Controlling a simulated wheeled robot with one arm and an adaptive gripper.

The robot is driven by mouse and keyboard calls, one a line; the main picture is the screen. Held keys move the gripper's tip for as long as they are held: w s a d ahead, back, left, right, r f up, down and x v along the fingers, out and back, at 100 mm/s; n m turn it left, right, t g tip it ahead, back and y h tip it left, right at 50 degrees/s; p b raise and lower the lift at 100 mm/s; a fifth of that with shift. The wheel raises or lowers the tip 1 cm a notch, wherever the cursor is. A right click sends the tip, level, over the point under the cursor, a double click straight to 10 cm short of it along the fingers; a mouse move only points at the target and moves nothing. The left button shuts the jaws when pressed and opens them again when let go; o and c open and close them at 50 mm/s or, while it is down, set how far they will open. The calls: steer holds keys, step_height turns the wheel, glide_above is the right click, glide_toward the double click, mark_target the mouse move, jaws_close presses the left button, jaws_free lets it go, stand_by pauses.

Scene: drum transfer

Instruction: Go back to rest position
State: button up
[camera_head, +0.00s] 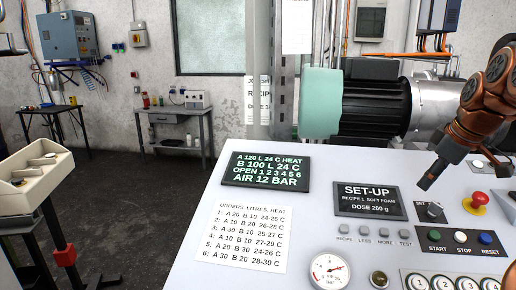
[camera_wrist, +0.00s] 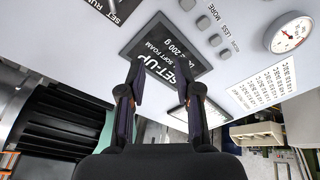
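My gripper (camera_head: 428,182) comes in from the right in the head view. Its tips are over the control panel (camera_head: 225,250), by the dark selector switch (camera_head: 434,209) and the SET-UP display (camera_head: 370,201). In the wrist view, the two fingers of my gripper (camera_wrist: 164,78) stand apart with nothing held between them. The SET-UP display (camera_wrist: 165,45) shows beyond the fingers, partly hidden by them. I cannot tell how high the tips are above the panel.
A red emergency knob (camera_head: 477,199), green, white and blue buttons (camera_head: 461,237), and a gauge (camera_head: 329,270) are on the panel. A motor (camera_head: 375,112) stands behind it. A beige tray (camera_head: 36,176) is at left. Dark floor (camera_head: 125,200) between looks clear.

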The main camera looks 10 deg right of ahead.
steer(key=s+a+f+g, duration=0.1)
steer(key=s+a+f, duration=0.15)
steer(key=a, duration=0.45)
steer(key=s+a+f+g, duration=0.1)
steer(key=s+a+f, duration=0.15)
steer(key=a, duration=0.55)
steer(key=s+a+f+g, duration=0.1)
steer(key=s+a+f, duration=0.1)
steer(key=a+f, duration=0.35)
steer(key=s+a+f+m+g, duration=0.1)
steer(key=s+a+f+m, duration=0.2)
steer(key=s+f, duration=0.4)
steer(key=s+a+f+m+g, duration=0.2)
steer(key=s+a+f, duration=0.3)
steer(key=s, duration=0.8)
step_height(320, 180, down, 2)
steer(key=shift+a+f+m+g, duration=0.2)
steer(key=shift+m+g, duration=0.1)
steer(key=shift+m, duration=0.2)
steer(key=shift+o, duration=0.8)
steer(key=shift+a, duration=0.1)
